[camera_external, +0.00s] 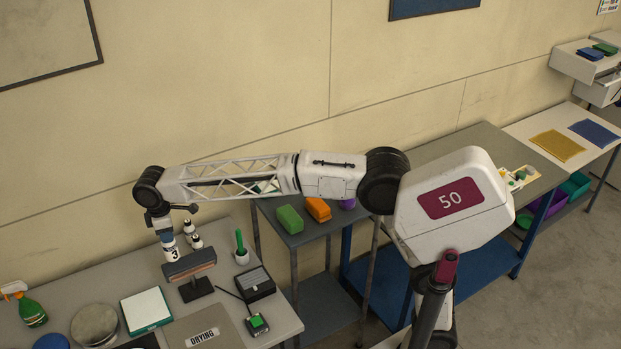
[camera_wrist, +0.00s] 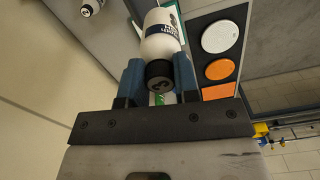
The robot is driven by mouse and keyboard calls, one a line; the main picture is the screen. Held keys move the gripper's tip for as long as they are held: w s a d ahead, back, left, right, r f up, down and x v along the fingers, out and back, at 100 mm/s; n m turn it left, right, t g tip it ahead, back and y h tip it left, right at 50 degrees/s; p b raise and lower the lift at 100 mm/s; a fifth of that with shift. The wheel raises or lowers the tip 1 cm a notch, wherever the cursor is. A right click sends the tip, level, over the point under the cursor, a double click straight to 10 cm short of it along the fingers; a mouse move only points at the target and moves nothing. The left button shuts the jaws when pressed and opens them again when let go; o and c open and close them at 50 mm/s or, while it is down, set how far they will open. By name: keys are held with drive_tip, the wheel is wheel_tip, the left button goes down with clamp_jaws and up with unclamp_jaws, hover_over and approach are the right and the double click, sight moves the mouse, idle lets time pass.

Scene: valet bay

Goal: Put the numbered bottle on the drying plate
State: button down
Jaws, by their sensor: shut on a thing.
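The numbered bottle (camera_external: 173,253) is white with a dark "3" on it, in the external view. It is also large in the wrist view (camera_wrist: 161,38), where its black cap carries a 3. My gripper (camera_external: 163,228) is shut on its upper end; its blue fingers (camera_wrist: 158,76) lie on either side of the cap. A brush-like block hides the bottle's lower end, so I cannot tell whether it touches the table. The drying plate (camera_external: 225,333) is a flat grey square labelled DRYING at the table's front, to the right of and nearer than the bottle.
The brown block (camera_external: 190,266) on a black stand is in front. A green-and-white pad (camera_external: 146,310), round grey disc (camera_external: 94,324), black box (camera_external: 256,284) and green button (camera_external: 258,323) surround the plate.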

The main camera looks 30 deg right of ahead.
drive_tip(key=s+a+n, duration=0.1)
drive_tip(key=s+a, duration=0.6)
drive_tip(key=s, duration=0.2)
wheel_tip(320, 180, down, 19)
drive_tip(key=shift+w+d, duration=0.25)
drive_tip(key=shift+w, duration=0.15)
drive_tip(key=shift+f, duration=1.95)
drive_tip(key=shift+f, duration=2)
drive_tip(key=shift+f, duration=0.1)
